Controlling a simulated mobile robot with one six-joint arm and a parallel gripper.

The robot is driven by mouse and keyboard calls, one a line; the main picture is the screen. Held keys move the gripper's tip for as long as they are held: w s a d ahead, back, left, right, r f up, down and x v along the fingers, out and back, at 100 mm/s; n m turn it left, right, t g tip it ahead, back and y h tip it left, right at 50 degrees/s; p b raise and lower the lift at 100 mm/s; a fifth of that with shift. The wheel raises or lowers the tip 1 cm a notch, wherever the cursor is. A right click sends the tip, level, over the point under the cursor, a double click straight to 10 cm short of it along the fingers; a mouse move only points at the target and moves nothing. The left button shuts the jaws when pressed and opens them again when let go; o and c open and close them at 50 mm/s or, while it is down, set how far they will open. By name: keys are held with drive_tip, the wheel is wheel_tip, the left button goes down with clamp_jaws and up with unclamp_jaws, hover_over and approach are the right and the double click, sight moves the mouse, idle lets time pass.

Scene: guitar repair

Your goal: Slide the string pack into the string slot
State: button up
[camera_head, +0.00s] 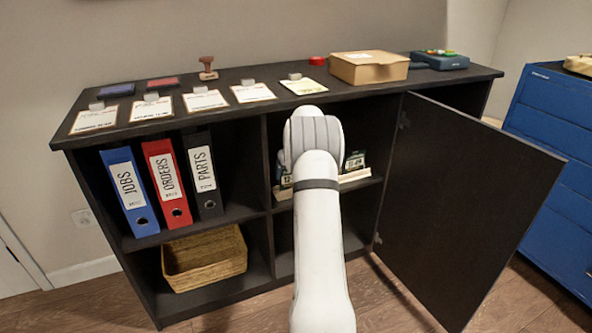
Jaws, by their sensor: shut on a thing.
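My arm reaches into the middle of the cabinet, and its grey ribbed wrist part hides my gripper and anything it holds. On the middle shelf, a pale rack (355,175) shows to the right of my arm, with dark string packs (354,160) bearing white labels standing in it. The left end of the rack, with another labelled pack (286,180), shows to the left of my arm. The string slot itself cannot be made out, as my arm covers the middle of the rack.
A dark cabinet door (470,210) stands open at the right. Blue, red and black binders (167,182) fill the left compartment, above a wicker basket (204,258). Clipboards (205,99), a stamp (208,68) and a cardboard box (368,67) lie on top. A blue tool cabinet (555,150) stands right.

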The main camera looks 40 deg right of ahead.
drive_tip(key=shift+f, duration=0.25)
drive_tip(key=o, duration=0.9)
drive_tip(key=shift+c, duration=0.2)
drive_tip(key=shift+f+b, duration=0.25)
drive_tip(key=shift+b, duration=0.5)
